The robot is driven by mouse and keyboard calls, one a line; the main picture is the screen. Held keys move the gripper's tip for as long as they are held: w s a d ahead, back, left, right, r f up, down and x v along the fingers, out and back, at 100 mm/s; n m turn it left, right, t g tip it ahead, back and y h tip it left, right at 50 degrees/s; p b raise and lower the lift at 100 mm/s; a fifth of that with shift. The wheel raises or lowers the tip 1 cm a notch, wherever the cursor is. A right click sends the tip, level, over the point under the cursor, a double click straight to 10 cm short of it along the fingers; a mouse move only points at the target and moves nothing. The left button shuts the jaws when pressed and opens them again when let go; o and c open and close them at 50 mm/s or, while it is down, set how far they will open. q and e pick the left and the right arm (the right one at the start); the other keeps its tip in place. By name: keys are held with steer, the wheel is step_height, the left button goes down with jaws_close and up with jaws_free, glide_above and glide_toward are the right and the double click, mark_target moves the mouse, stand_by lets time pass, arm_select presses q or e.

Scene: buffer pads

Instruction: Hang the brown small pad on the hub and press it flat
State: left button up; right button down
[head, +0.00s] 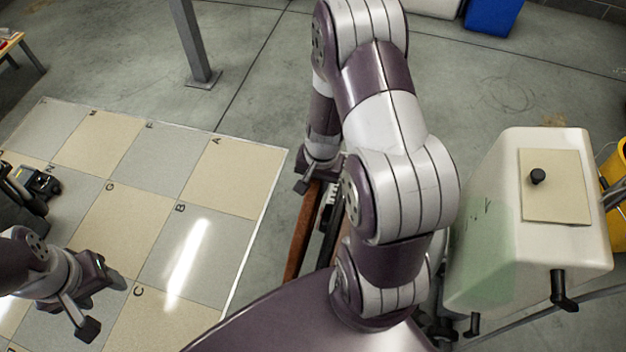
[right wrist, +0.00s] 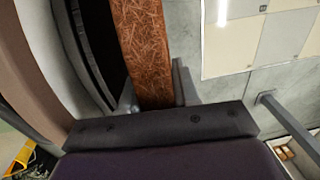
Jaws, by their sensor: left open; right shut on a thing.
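The brown pad (right wrist: 140,45) has a rough fibrous face and fills the upper middle of the right wrist view. In the head view the pad (head: 303,235) shows as a narrow brown strip hanging below my right gripper (head: 320,180). My right gripper (right wrist: 155,92) is shut on the pad. My left gripper (head: 100,302) is open and empty over the tiled mat at lower left. A white tank-like body at right carries a beige square panel with a black knob (head: 538,176). I cannot tell whether this knob is the hub.
The tiled mat (head: 196,180), with lettered beige and grey squares, covers the left floor. The white body (head: 565,140) stands right of my right arm, with black pegs (head: 564,290) low on it. A grey post (head: 194,45) stands behind. Grey floor between is clear.

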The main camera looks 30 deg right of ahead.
steer(key=shift+s+d, duration=0.35)
stand_by(0.5)
steer(key=shift+w+a+r, duration=0.1)
steer(key=shift+w+a, duration=0.1)
steer(key=shift+w, duration=0.05)
steer(key=shift+w+a+p, duration=1.3)
steer(key=shift+w+a, duration=0.15)
steer(key=shift+w, duration=0.2)
steer(key=shift+r, duration=0.15)
